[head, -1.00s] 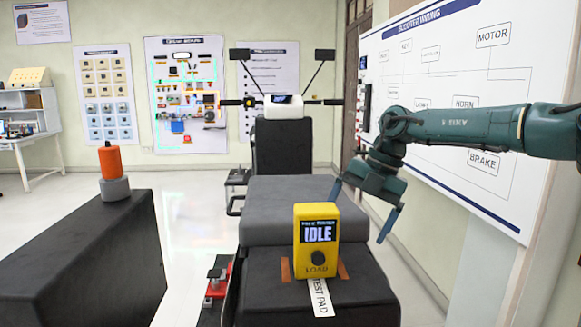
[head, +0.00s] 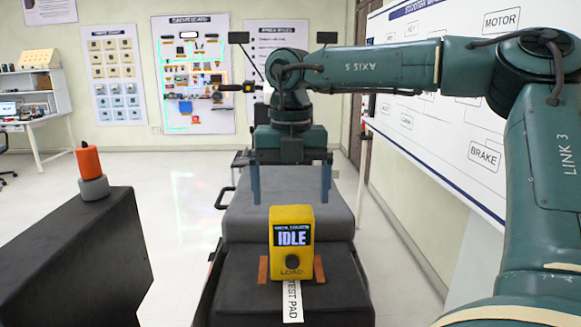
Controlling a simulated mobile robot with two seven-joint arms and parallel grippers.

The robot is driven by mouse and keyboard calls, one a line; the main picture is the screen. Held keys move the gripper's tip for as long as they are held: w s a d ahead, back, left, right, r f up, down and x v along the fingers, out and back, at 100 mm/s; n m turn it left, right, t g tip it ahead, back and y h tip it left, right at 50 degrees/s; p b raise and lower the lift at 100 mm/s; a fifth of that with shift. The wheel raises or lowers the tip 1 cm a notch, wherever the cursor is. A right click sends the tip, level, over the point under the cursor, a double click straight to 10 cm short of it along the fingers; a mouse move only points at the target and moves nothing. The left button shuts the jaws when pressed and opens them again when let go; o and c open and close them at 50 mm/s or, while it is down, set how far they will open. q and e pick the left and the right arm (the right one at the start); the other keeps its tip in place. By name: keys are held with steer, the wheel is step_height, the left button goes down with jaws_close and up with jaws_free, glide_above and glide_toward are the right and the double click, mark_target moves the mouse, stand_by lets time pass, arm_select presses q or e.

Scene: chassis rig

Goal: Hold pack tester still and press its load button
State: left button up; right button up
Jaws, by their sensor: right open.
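The pack tester (head: 291,242) is a yellow box standing upright on the black block at the front of the rig. Its screen reads IDLE, and its round dark load button (head: 292,262) sits above the word LOAD. A white strip marked TEST PAD (head: 292,303) lies in front of it, and an orange-brown strip shows on each side. My right gripper (head: 291,192) hangs fingers down, above and apparently behind the tester. Its two blue fingers are wide apart with nothing between them, and I see no contact. My left gripper is not in view.
A grey padded seat (head: 240,215) lies behind the tester. A dark box (head: 85,255) with an orange-topped knob (head: 90,160) stands at the left. The wiring board (head: 480,125) stands close on the right, behind my right arm. White floor shows between the dark box and the rig.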

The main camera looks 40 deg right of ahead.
mark_target(291, 231)
step_height(291, 231, down, 9)
steer(key=shift+r, duration=0.15)
steer(key=shift+c, duration=0.2)
steer(key=c, duration=1.2)
stand_by(0.6)
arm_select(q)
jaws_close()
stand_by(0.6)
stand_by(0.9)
